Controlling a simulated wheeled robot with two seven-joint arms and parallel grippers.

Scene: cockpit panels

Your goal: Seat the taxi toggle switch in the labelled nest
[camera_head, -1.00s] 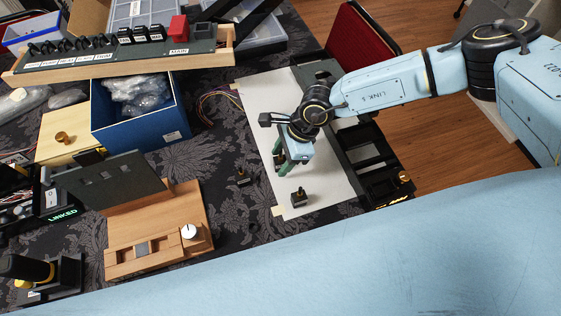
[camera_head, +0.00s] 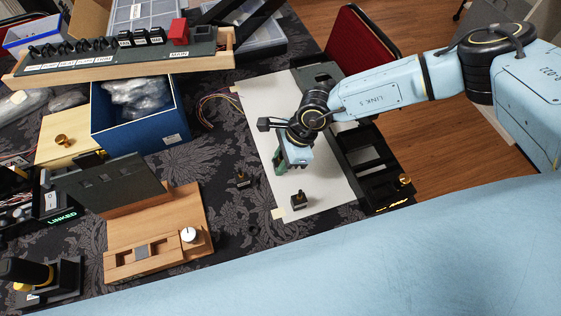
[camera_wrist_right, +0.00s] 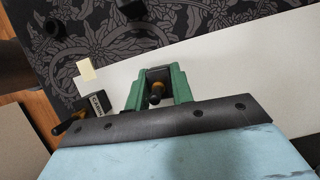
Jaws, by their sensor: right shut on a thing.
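My right gripper (camera_head: 281,168) is over the white sheet in the head view. Another switch (camera_head: 299,201) stands on the sheet nearby; in the right wrist view a labelled switch (camera_wrist_right: 96,104) lies left of the fingers. A further dark switch (camera_head: 241,180) is on the patterned cloth. I cannot make out which nest is labelled for taxi. My left gripper is not in view.
A dark frame with openings (camera_head: 347,147) lies along the sheet's right side. A wooden fixture (camera_head: 198,210) with a white knob, an upright dark panel (camera_head: 105,181) and a blue box (camera_head: 112,141) stand left. A labelled switch rail (camera_head: 222,60) is at the back. Cloth between is mostly clear.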

